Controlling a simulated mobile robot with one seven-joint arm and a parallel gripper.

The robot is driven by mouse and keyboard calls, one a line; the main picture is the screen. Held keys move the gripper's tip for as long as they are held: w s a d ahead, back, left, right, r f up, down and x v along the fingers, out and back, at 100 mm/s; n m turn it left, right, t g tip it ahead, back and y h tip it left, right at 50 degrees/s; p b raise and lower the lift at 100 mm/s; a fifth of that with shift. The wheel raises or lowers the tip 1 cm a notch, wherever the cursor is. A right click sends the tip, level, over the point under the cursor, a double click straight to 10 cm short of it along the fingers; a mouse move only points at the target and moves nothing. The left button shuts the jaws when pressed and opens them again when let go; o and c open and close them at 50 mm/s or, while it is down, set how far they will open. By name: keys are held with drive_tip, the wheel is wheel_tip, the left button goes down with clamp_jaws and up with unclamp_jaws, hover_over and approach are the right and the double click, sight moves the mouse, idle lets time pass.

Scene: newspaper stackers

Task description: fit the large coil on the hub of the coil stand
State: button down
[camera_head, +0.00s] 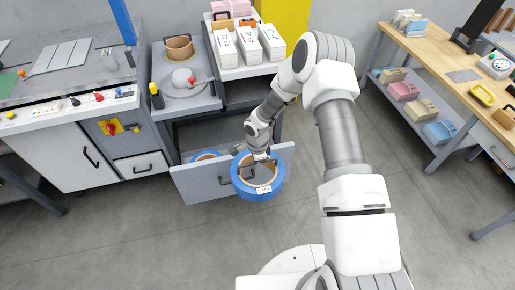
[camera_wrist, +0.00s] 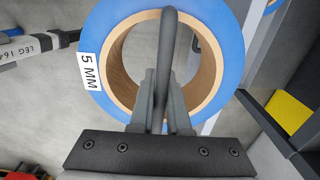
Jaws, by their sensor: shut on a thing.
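The large coil (camera_head: 243,189) is a thick blue ring with a tan core and a white label. The near part of the core is hidden by the fingers. The coil stand (camera_head: 200,91) is a grey round plate with a raised middle and a red knob, on the cabinet top.
The open drawer (camera_head: 190,187) holds another blue coil (camera_head: 205,156). A tan ring (camera_head: 180,48) sits behind the stand. White stacks (camera_head: 248,44) stand to its right. A grey machine (camera_head: 70,75) is at left and a wooden workbench (camera_head: 440,60) at right. The floor between is clear.

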sight(272, 156)
drive_tip(key=w+d+n+b, duration=0.1)
drive_tip(key=n+b, duration=0.1)
drive_tip(key=b, duration=0.1)
drive_tip(key=w+d+r+n+b, duration=0.1)
drive_tip(key=d+n+b, duration=0.1)
drive_tip(key=n+b, duration=0.1)
drive_tip(key=w+d+n+b, duration=0.1)
drive_tip(key=d+n+b, duration=0.1)
drive_tip(key=b, duration=0.3)
drive_tip(key=shift+w+d+r, duration=0.25)
drive_tip(key=shift+w, duration=0.05)
drive_tip(key=d+n+b, duration=0.1)
drive_tip(key=n+b, duration=0.1)
drive_tip(key=d+r+n+b, duration=0.1)
drive_tip(key=n+b, duration=0.1)
drive_tip(key=b, duration=0.1)
drive_tip(key=shift+d, duration=0.2)
drive_tip(key=s+d+r+n+p, duration=0.1)
drive_tip(key=s+r+n+p, duration=0.2)
drive_tip(key=s+p, duration=1)
drive_tip(key=shift+s+d+r+n+p, duration=0.2)
drive_tip(key=shift+s+d+n+p, duration=0.2)
drive_tip(key=shift+n+p, duration=0.5)
